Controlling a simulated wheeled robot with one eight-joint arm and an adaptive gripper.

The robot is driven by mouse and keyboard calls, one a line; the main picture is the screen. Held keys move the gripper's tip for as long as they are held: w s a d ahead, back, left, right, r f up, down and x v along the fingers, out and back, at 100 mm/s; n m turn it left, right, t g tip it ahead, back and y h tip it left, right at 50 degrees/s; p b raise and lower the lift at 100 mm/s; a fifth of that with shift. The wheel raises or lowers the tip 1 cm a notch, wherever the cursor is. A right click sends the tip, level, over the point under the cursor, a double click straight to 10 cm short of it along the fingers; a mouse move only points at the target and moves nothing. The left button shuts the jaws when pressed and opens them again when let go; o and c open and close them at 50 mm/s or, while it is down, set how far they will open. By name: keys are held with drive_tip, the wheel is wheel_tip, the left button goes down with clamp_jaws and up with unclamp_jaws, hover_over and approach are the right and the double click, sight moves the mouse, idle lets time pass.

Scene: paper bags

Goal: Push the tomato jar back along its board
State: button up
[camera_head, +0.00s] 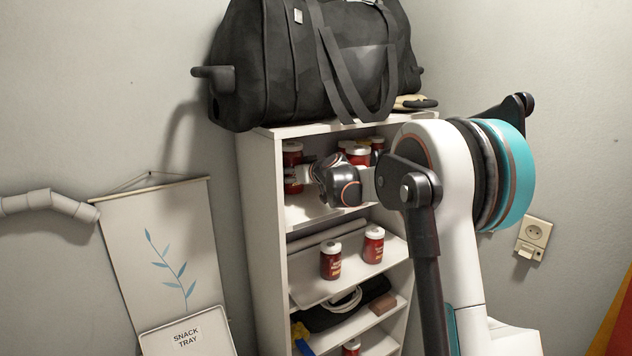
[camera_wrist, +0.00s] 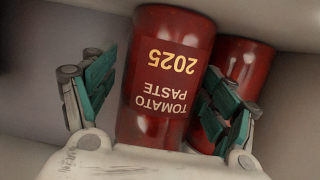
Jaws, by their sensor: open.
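A red tomato paste jar (camera_wrist: 165,80) fills the middle of the wrist view, its label upside down there. My gripper (camera_wrist: 155,105) is open, with one green-padded finger on each side of this jar; I cannot tell whether either touches it. A second red jar (camera_wrist: 240,70) stands close behind the right finger. In the head view my gripper (camera_head: 302,174) reaches into the top compartment of the white shelf (camera_head: 262,220), at a red jar (camera_head: 292,158) by the left wall. My gripper and wrist partly hide that jar.
Other red jars (camera_head: 358,155) stand further right in the same compartment, partly hidden by my arm. Two jars (camera_head: 331,260) (camera_head: 373,246) stand on the board below. A black bag (camera_head: 290,60) sits on top of the shelf. The compartment's side wall and upper board are close.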

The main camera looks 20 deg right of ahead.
drive_tip(key=shift+s+a, duration=0.1)
drive_tip(key=shift+s, duration=0.05)
idle(0.5)
drive_tip(key=v, duration=1.1)
drive_tip(key=shift+s+r, duration=0.15)
drive_tip(key=shift+s, duration=0.25)
